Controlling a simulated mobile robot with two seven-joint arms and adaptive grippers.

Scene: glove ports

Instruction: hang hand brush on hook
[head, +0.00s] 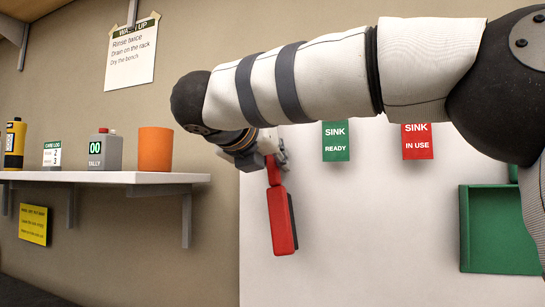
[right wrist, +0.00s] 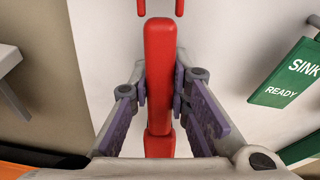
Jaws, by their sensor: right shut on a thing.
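A red hand brush (head: 279,219) with dark bristles along its right side hangs handle up, slightly tilted, in front of the white wall panel. My right gripper (head: 273,160) is shut on its handle, partly hidden by my arm. In the right wrist view the red handle (right wrist: 159,70) lies between the two purple-padded fingers of the gripper (right wrist: 160,88). Two red prongs (right wrist: 179,7), which look like the hook, show at the top edge, either side of the handle's end. The hook does not show in the head view. My left gripper is not in view.
A green "SINK READY" sign (head: 336,142) and a red "SINK IN USE" sign (head: 417,142) are on the white panel (head: 350,230). A green tray-like holder (head: 500,228) is at right. A shelf (head: 110,178) at left bears an orange cup (head: 155,149) and a tally counter (head: 105,151).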

